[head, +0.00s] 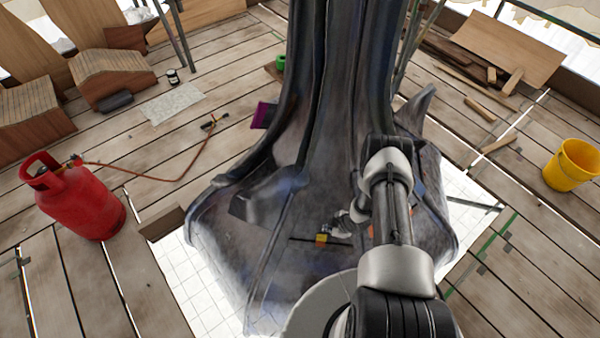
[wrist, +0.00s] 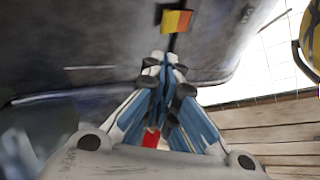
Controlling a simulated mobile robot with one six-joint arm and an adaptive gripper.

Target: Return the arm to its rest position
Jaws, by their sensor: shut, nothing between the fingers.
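My gripper (wrist: 165,60) is shut, with its blue and white fingers together and nothing between them. In the head view my arm bends over the dark grey spire base, and the gripper end (head: 332,230) is small and partly hidden there. A small yellow and red patch (head: 321,239) lies on the spire's lower skirt (head: 270,265), close by the gripper. It also shows in the wrist view (wrist: 176,21), just beyond the fingertips. I cannot tell whether the fingertips touch the spire surface.
A red gas cylinder (head: 80,200) with a hose stands at left. A yellow bucket (head: 571,165) stands at right. Wooden pieces (head: 112,75) lie at upper left and a board (head: 497,50) at upper right. Scaffold poles rise beside the spire. Plank floor is open between these.

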